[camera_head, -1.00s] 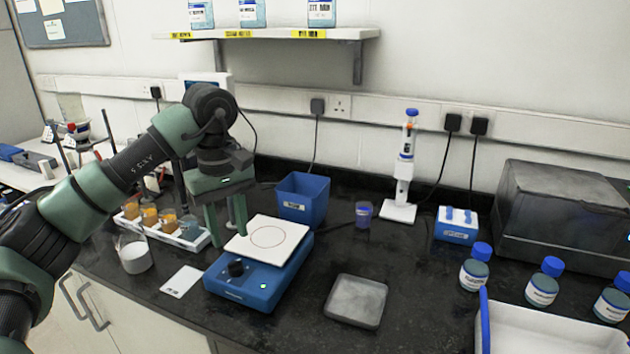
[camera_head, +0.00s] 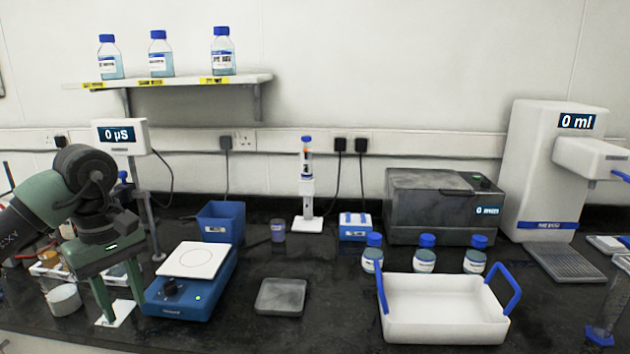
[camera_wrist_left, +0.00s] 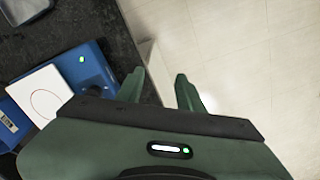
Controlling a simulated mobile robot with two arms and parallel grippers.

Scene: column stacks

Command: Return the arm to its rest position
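My left gripper (camera_head: 123,311) is at the lower left of the head view, left of the blue hotplate stirrer (camera_head: 178,300). Its two green fingers point down, spread apart with nothing between them. In the left wrist view the fingers (camera_wrist_left: 161,84) show a clear gap, with pale floor and the bench edge below them. The stirrer lies to the left there, clear of the fingers. My left arm is bent and comes in from the left edge of the head view. My right gripper is in neither view.
A white card (camera_head: 124,309) lies behind the fingers in the head view. A beaker (camera_head: 64,299) stands left of them. A blue bin (camera_head: 221,228), a grey tray (camera_head: 280,297) and a white blue-handled crate (camera_head: 445,328) stand to the right. Dark bench around the grey tray is bare.

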